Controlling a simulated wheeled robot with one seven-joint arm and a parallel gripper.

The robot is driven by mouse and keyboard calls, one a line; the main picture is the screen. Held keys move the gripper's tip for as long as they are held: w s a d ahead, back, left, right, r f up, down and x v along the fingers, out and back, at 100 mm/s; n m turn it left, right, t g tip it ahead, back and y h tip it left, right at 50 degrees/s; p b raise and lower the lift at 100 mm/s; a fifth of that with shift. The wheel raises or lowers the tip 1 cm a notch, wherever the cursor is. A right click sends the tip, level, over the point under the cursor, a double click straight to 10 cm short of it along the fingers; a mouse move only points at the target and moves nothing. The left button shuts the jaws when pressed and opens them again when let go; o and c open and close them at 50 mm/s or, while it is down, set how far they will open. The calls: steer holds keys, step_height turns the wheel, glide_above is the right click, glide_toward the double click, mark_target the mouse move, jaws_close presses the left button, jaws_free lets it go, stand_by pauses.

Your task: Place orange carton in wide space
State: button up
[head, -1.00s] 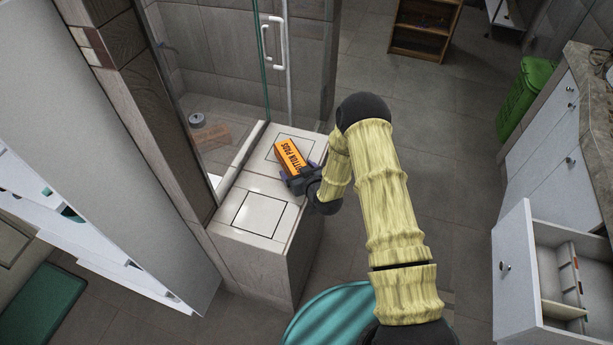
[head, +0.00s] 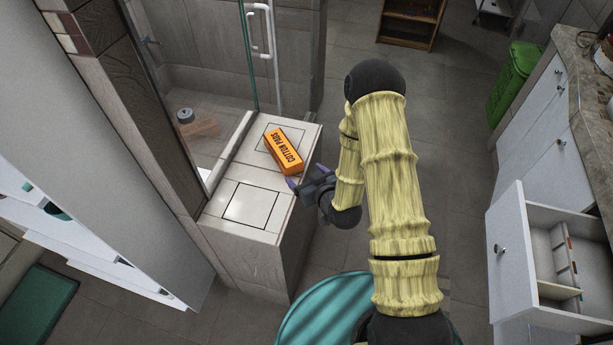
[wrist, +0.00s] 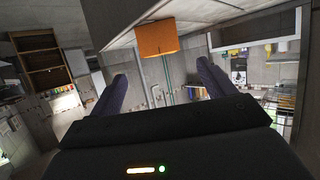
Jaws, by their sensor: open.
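The orange carton (head: 284,150), marked "COTTON PADS", lies on the pale tiled ledge (head: 222,190) beside the glass shower. It rests partly over the farther of two dark-outlined squares on the ledge top. My gripper (head: 303,184) is open and empty, just right of the carton at the ledge's edge, apart from it. In the wrist view the carton (wrist: 156,38) is beyond the two spread fingers (wrist: 166,85), with a gap between. The nearer outlined square (head: 252,205) is bare.
An open drawer (head: 520,245) with dividers juts out at the right. A teal round thing (head: 318,310) is below my arm. A green bin (head: 515,80) stands at the back right. A glass panel (head: 195,75) borders the ledge.

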stand_by(0.5)
steer(key=s+d+r+m+g+h, duration=0.2)
steer(key=s+d+r+g+h, duration=0.25)
steer(key=d+r, duration=0.5)
steer(key=s+d+r+m+g, duration=0.1)
steer(key=s+r+g, duration=0.1)
steer(key=s+r, duration=0.2)
steer(key=s+r+m+g+h, duration=0.1)
steer(key=s+r+m+g, duration=0.1)
steer(key=s+r, duration=0.3)
steer(key=s+g, duration=0.1)
steer(key=s, duration=0.3)
steer(key=shift+s+d+r, duration=0.15)
steer(key=shift+d+r, duration=0.05)
steer(key=shift+d, duration=0.2)
steer(key=shift+o, duration=0.4)
